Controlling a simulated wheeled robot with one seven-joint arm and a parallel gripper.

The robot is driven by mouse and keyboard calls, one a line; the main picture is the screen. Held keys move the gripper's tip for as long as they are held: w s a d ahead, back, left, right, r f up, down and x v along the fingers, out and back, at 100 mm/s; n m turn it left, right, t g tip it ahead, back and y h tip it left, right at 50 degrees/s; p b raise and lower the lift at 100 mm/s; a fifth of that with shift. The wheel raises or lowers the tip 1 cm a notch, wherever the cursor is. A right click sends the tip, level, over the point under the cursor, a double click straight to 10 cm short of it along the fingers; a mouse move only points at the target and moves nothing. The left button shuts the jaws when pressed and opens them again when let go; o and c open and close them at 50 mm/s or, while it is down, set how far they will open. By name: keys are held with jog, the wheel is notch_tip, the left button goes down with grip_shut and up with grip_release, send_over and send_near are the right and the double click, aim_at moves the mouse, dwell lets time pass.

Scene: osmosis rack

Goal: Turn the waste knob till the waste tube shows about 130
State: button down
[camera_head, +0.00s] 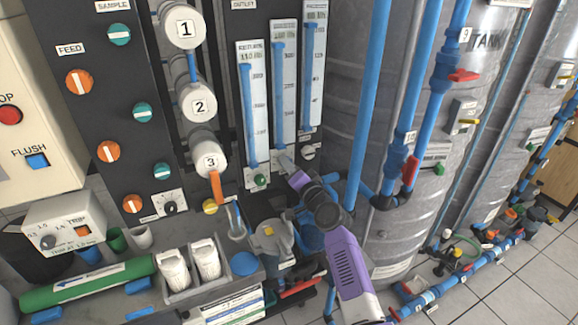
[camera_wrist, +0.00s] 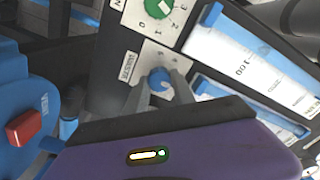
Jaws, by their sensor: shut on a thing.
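A small blue knob (camera_wrist: 159,78) sits on a light plate with a dial and a side label too blurred to read for sure. My gripper (camera_wrist: 160,90) is shut on this knob, one finger on each side. In the head view my gripper (camera_head: 286,165) reaches the foot of the middle tube (camera_head: 284,85) and hides the knob there. That tube has a blue column that fills most of its scale; its title and reading are too small to make out. My purple wrist (camera_head: 350,265) comes up from the lower right.
The return tube (camera_head: 252,110) with its green knob (camera_head: 261,181) is on the left, a third tube (camera_head: 314,65) with a white knob (camera_head: 309,152) on the right. Blue pipes (camera_head: 368,90) and a grey tank (camera_head: 345,130) stand close on the right.

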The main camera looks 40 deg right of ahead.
jog(key=m, duration=0.5)
jog(key=shift+d+p, duration=0.1)
jog(key=shift+p, duration=0.25)
jog(key=shift+f, duration=0.1)
dwell(0.3)
jog(key=c, duration=1.1)
grip_release()
jog(key=shift+o, duration=0.2)
jog(key=v, duration=0.8)
jog(key=shift+p, duration=0.35)
